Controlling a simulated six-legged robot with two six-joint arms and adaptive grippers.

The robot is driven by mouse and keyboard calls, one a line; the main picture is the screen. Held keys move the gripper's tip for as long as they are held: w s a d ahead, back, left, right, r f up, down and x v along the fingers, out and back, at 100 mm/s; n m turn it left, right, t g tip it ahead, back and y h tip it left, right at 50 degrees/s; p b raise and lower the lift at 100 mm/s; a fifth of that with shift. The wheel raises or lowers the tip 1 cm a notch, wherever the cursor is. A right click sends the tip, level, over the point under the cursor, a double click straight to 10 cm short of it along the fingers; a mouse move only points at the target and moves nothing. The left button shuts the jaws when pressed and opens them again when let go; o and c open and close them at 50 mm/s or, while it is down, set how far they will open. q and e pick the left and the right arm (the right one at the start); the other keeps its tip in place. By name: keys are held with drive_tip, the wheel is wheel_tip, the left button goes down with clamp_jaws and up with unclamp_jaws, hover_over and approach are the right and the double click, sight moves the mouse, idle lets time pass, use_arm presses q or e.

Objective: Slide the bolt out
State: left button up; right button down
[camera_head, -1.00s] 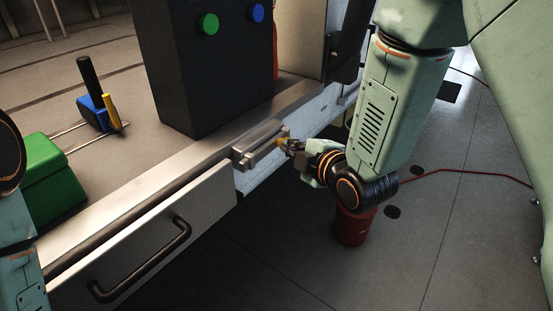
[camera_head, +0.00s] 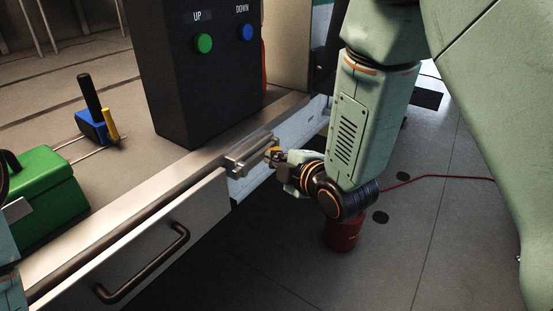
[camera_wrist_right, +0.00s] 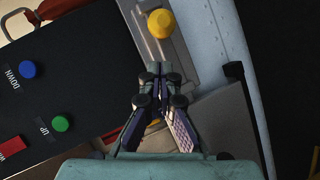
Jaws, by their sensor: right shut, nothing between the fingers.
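The bolt is a grey metal bar in a bracket (camera_head: 250,155) on the side of the pale bench, at the end of the drawer front. Its yellow knob (camera_head: 272,150) shows at the right end. In the right wrist view the round yellow knob (camera_wrist_right: 161,23) stands near the top, by the grey bolt rail (camera_wrist_right: 148,42). My right gripper (camera_head: 277,156) is right by the knob; in the wrist view its fingertips (camera_wrist_right: 158,68) are together, empty, and below the knob in the picture with a gap between. My left gripper is out of view; only part of my left arm shows.
A black control box (camera_head: 195,80) with green and blue buttons stands on the bench behind the bolt. A black handle (camera_head: 145,265) sticks out of the drawer front. A green box (camera_head: 45,195) is at left. A red canister (camera_head: 344,232) stands on the floor below my right arm.

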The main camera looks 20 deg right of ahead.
drive_tip(key=p+v, duration=0.3)
drive_tip(key=v, duration=0.7)
drive_tip(key=shift+r, duration=0.15)
drive_tip(key=shift+s, duration=0.2)
